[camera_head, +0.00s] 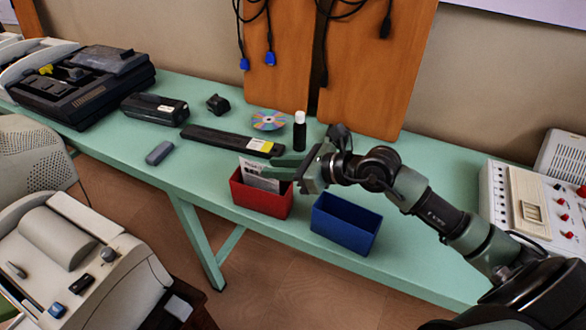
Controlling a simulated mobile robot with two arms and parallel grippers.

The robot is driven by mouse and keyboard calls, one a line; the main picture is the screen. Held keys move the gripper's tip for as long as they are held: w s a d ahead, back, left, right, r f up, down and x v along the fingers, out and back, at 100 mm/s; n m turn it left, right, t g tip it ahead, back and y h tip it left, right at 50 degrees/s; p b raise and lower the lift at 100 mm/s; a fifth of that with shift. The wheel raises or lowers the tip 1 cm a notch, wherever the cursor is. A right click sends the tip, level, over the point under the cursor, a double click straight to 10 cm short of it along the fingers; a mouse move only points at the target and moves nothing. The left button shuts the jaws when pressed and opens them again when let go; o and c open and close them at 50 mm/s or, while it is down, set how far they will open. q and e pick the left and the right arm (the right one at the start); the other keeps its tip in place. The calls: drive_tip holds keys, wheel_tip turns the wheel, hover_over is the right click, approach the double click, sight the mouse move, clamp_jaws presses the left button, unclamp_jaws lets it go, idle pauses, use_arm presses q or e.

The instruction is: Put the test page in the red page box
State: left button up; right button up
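The test page (258,174) is a white sheet with dark print. It stands in the red page box (262,201), with its upper part showing above the rim and its lower part hidden by the box wall. My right gripper (270,166) comes in from the right, at the right side of the page over the box. Its two green fingers look apart, and the lower one overlaps the page's right edge in the picture. Whether it touches the page is unclear. My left gripper is not in view.
A blue box (345,224) stands right of the red one on the green table (440,215). Behind are a long black device (230,139), a disc (268,120) and a black bottle (299,132). A white control panel (535,205) stands at the right; printers fill the left.

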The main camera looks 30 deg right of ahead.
drive_tip(key=shift+b+v, duration=0.35)
drive_tip(key=shift+v, duration=2.25)
